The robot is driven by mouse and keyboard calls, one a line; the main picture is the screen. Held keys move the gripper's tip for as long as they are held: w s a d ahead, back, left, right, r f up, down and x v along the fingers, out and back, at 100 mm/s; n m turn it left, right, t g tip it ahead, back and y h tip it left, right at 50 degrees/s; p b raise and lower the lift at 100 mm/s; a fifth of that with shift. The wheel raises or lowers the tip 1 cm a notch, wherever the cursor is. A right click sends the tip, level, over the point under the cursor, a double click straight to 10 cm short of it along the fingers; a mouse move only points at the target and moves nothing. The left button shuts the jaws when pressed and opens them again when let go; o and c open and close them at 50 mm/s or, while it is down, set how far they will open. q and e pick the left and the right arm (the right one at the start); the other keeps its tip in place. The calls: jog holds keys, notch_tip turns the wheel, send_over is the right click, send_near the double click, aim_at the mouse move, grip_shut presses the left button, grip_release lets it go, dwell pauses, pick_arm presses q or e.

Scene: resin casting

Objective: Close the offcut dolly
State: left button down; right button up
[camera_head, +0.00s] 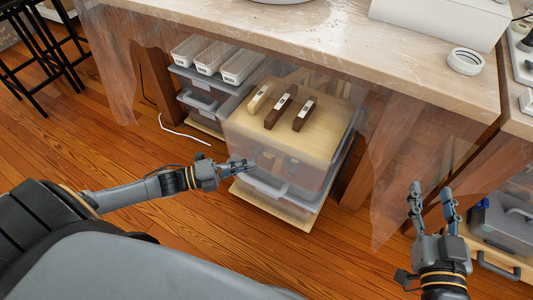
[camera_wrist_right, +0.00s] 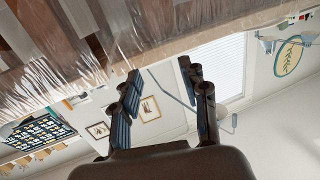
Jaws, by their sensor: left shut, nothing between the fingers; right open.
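The offcut dolly, a grey drawer unit on a pale wooden base (camera_head: 273,207), stands under the workbench in the head view. Its light wooden top (camera_head: 310,140) carries several wood pieces, dark and pale, with small white labels. The front sticks out past the bench edge, behind a clear plastic sheet. My left gripper (camera_head: 246,166) is shut and empty at the dolly's front left, near the grey drawer front (camera_head: 268,187); I cannot tell whether it touches. My right gripper (camera_head: 432,190) is open and empty, right of the dolly and apart from it. It also shows in the right wrist view (camera_wrist_right: 162,82).
A second grey unit with white trays (camera_head: 216,60) stands left of the dolly. The stone-topped workbench (camera_head: 320,32) hangs over both, with a clear sheet draped along its front. A grey case (camera_head: 503,225) sits at the lower right. The wooden floor in front is clear.

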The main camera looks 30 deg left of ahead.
aim_at(280, 149)
pick_arm(q)
jog(key=w+d, duration=0.1)
jog(key=w, duration=0.1)
jog(key=w+d+b, duration=0.1)
jog(key=w, duration=0.3)
jog(key=shift+d+b, duration=0.4)
jog(key=shift+w, duration=0.25)
pick_arm(e)
notch_tip(280, 149, up, 9)
jog(key=s+t+y, duration=0.1)
jog(key=t+y, duration=0.1)
jog(key=t, duration=0.3)
jog(key=shift+s+a+r+t, duration=0.2)
jog(key=shift+s+a+t, duration=0.15)
jog(key=shift+a+t, duration=0.1)
